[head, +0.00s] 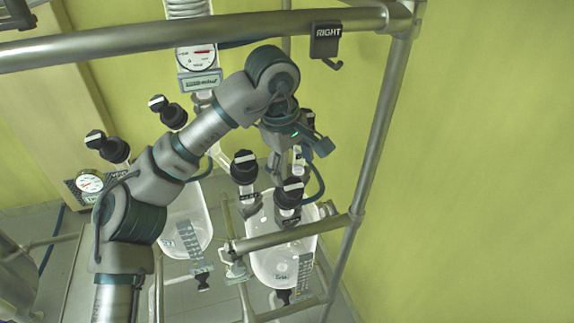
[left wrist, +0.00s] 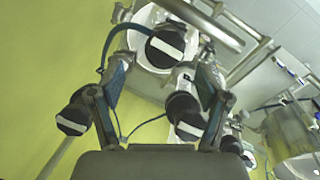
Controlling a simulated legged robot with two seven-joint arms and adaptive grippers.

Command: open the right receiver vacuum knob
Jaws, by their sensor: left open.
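The right receiver (head: 282,250) is a clear glass vessel below the frame bar in the head view. I cannot tell which is the vacuum knob. In the left wrist view my left gripper (left wrist: 162,80) is open. One striped knob (left wrist: 165,47) shows beyond the fingertips, another (left wrist: 188,125) between the fingers, and a third (left wrist: 72,120) outside the left finger. No grip shows.
A "RIGHT" sign with a hook (head: 327,40) hangs from the upper rail. A metal post (head: 375,140) and a lower bar (head: 290,237) border the right receiver. Another glass receiver (head: 185,220), more knobs (head: 115,150) and a gauge (head: 89,181) are left. The right side is bare wall.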

